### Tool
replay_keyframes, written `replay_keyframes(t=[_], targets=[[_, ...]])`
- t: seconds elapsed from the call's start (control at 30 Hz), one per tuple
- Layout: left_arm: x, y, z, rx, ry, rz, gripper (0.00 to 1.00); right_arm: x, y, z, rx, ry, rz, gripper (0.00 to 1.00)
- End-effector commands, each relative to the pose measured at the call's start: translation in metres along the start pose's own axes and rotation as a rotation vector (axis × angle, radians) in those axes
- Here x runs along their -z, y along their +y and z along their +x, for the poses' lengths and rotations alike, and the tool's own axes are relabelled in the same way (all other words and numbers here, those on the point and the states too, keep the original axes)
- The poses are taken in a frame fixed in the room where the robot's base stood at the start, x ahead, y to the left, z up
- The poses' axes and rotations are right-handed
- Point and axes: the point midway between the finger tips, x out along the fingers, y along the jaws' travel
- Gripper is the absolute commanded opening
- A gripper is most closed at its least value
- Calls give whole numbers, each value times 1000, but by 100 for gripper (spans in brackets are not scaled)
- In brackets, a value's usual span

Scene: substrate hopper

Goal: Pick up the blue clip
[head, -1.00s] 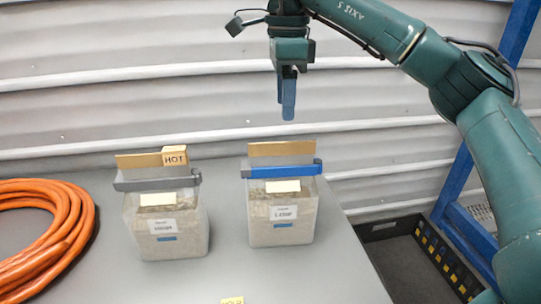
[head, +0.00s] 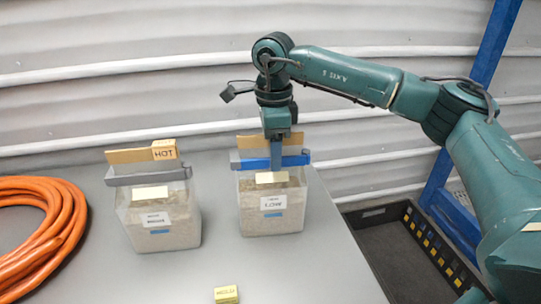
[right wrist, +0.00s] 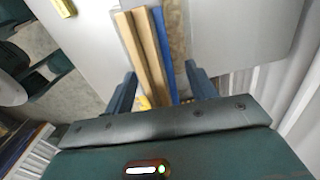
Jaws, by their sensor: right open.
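The blue clip (head: 250,164) lies across the top of the right-hand clear bag (head: 271,215), which holds pale granular material. My right gripper (head: 276,158) points down at the clip's right half, its fingers overlapping the clip in the head view. In the right wrist view the open fingers (right wrist: 160,80) stand on either side of the blue clip (right wrist: 163,42) and the tan bag top. I cannot tell whether the fingers touch the clip. My left gripper is not in view.
A second bag (head: 160,225) with a grey clip (head: 147,177) and a tan "HOT" block (head: 164,149) stands to the left. An orange hose (head: 60,235) lies at the far left. A yellow block (head: 226,294) sits at the table's front. A black crate (head: 385,240) stands beyond the right edge.

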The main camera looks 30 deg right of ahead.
Motion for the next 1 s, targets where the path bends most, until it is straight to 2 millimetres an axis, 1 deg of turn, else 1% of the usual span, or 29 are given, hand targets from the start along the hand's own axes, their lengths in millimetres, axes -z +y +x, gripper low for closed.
replay_keyframes(t=[0.2,0.27,0.8,1.0], targets=[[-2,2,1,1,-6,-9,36,0,0,1,1,0,0,56],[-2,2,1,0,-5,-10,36,0,0,1,1,0,0,52],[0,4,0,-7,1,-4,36,0,0,0,1,-1,0,8],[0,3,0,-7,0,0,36,0,0,0,1,-1,0,8]])
